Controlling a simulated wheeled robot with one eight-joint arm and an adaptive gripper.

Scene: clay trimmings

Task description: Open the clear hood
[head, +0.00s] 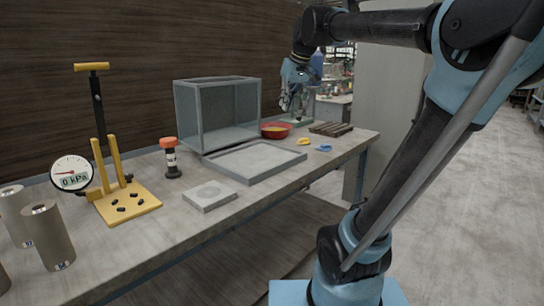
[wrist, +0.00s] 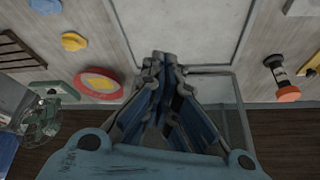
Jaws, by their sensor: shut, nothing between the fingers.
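The clear hood (head: 217,128), a see-through box with a grey frame, stands upright behind the shallow grey-rimmed tray (head: 278,171) on the bench. The tray lies uncovered in front of it; whether a hinge joins them I cannot tell. My gripper (head: 287,104) is just right of the hood's upper right edge in the head view. Part of the hood's frame (wrist: 243,122) shows beside and behind the fingers there. I cannot tell if the gripper touches the hood.
A red bowl (head: 268,131), a dark slatted rack (head: 331,129) and small blue and yellow pieces (head: 324,147) lie right of the hood. A flat slab (head: 209,195), an orange-capped bottle (head: 171,160) and a yellow lever press (head: 125,201) stand left.

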